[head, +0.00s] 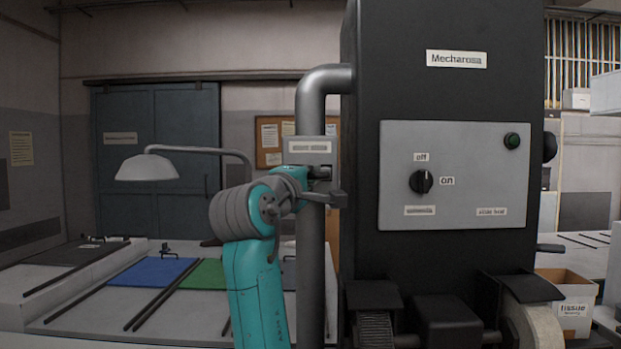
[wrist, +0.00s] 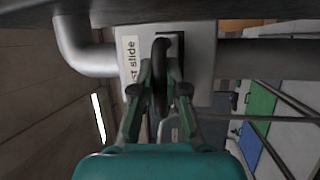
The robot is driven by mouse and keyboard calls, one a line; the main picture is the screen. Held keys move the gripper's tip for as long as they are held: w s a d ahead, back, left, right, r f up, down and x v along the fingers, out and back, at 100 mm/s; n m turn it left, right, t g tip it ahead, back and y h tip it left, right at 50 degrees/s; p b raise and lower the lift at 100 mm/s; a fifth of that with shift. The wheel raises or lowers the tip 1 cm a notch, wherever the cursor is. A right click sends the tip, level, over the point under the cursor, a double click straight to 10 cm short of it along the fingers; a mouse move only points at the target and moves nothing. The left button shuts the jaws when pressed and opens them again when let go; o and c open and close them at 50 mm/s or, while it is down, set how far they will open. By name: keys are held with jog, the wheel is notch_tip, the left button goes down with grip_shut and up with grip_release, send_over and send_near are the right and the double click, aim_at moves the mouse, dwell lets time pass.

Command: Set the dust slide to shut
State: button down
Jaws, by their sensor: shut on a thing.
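The dust slide's grey housing (head: 310,158) sits on the vertical metal pipe beside the black machine, with a pale label on its front. In the wrist view the housing (wrist: 205,55) fills the top middle, and its label (wrist: 131,72) partly reads "slide". A dark ring-shaped handle (wrist: 160,75) stands out from it. My gripper (wrist: 162,78) has its two fingers on either side of this handle and is shut on it. In the head view my gripper (head: 318,182) is at the housing, and the handle is mostly hidden there. How far the slide is pushed in cannot be told.
The black machine (head: 445,90) stands close to the right, with a grey panel (head: 455,225) and a knob (head: 421,181). The metal pipe (head: 312,95) bends into it above. A bench with a blue mat (head: 152,271) and a lamp (head: 147,168) lies left.

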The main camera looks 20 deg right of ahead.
jog(key=shift+w+d, duration=0.2)
jog(key=shift+w, duration=0.45)
jog(key=c, duration=1.2)
grip_release()
jog(key=shift+w, duration=0.1)
jog(key=v, duration=1.2)
